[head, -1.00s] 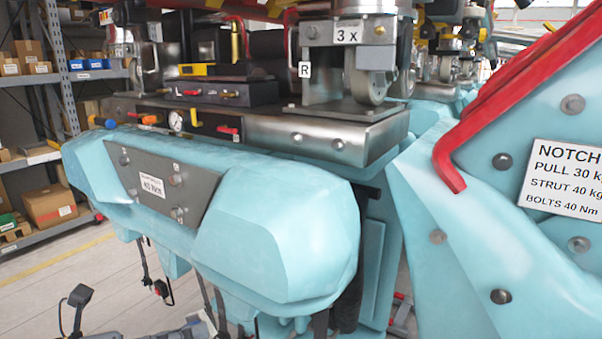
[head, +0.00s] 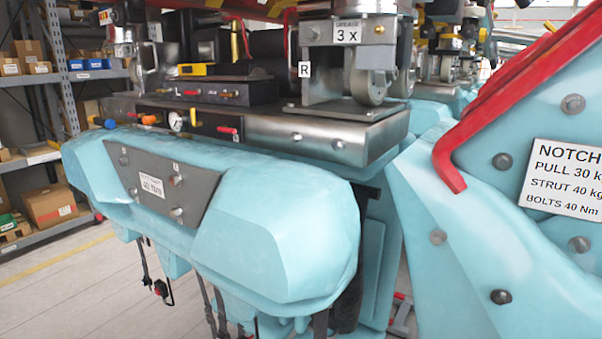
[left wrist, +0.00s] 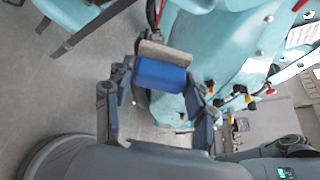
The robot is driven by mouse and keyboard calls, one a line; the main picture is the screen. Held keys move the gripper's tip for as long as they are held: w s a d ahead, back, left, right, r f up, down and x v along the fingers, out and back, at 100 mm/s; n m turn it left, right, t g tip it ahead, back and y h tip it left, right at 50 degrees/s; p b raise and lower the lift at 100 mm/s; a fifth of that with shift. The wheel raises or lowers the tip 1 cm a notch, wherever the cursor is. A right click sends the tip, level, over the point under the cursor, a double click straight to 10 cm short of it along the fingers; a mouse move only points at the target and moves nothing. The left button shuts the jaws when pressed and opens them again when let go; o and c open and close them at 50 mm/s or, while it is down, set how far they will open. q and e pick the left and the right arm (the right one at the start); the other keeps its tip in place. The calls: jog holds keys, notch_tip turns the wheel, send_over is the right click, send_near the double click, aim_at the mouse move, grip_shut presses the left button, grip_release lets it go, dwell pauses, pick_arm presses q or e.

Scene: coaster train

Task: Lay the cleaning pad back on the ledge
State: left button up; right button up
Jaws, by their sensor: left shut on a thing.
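The cleaning pad, a blue block (left wrist: 161,74) with a tan-brown face (left wrist: 165,54), is between the fingers of my left gripper (left wrist: 160,84) in the left wrist view. The gripper is shut on it and holds it in front of the light-blue train body. I cannot tell whether the pad touches that body. A bare steel ledge (head: 335,128) runs along the top of the light-blue body in the head view. Neither gripper shows in the head view, and my right gripper is in no view.
A caster wheel unit (head: 372,80) marked 3 X stands on the ledge, with a gauge (head: 176,122) and small valves to its left. A red bar (head: 450,165) lies along the right-hand body. Shelving with boxes (head: 52,205) stands at left. Grey floor (head: 75,290) is open at lower left.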

pick_arm(q)
jog(key=shift+r, duration=0.15)
jog(key=shift+a+f, duration=0.25)
jog(key=shift+f, duration=0.35)
jog(key=shift+s+f+t, duration=0.1)
jog(key=shift+f+t, duration=0.05)
jog(key=shift+t, duration=0.15)
